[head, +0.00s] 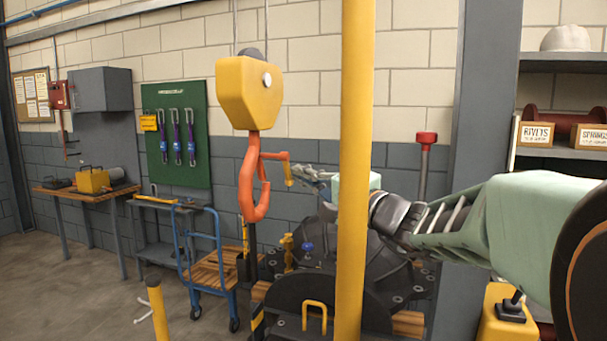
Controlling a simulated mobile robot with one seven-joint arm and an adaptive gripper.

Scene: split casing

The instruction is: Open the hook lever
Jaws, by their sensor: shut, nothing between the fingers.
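A large orange hook (252,196) hangs below a yellow hook block (246,92) left of centre in the head view. The hook lever (274,156), an orange arm with a yellow end pointing down, sticks out to the right from the upper part of the hook. My gripper (298,173) is shut and empty, with its tips close to the right of the lever's yellow end. I cannot tell whether they touch it. A yellow post (354,120) hides part of my wrist behind the gripper.
The yellow post stands upright between the camera and my arm. Below the hook is a large dark casing (340,290). A blue cart (205,255) stands to its left. A shelf (560,60) is at the right, and open floor lies at the left.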

